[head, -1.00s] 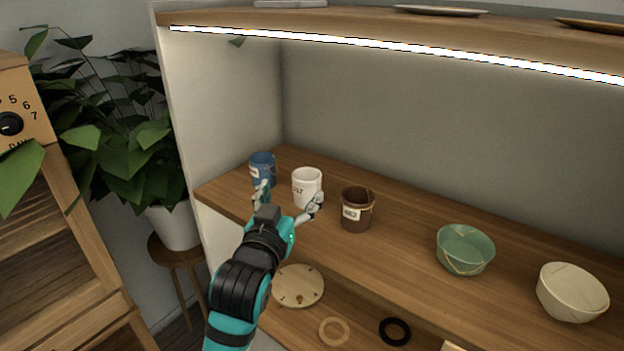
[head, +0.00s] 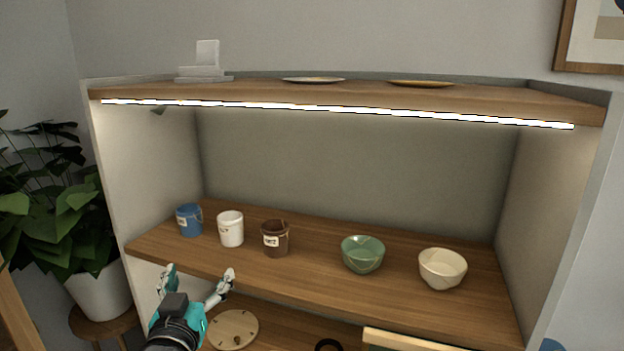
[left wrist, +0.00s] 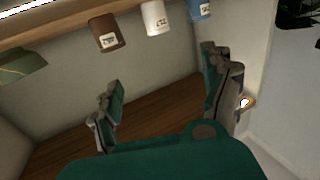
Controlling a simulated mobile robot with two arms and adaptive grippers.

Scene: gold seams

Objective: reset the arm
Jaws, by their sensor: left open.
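My left gripper (head: 197,280) is open and empty, low in front of the shelf's front edge in the head view. Its two spread fingers also show in the left wrist view (left wrist: 165,95), with nothing between them. Behind it on the wooden shelf (head: 310,262) stand a blue cup (head: 189,221), a white cup (head: 231,230) and a brown cup (head: 275,240), each with a label. The gripper is apart from all of them. My right gripper is not in view.
A green bowl (head: 362,255) and a cream bowl (head: 442,269) with gold seams stand further right on the shelf. A potted plant (head: 98,290) stands on a stool at left. Plates lie on top.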

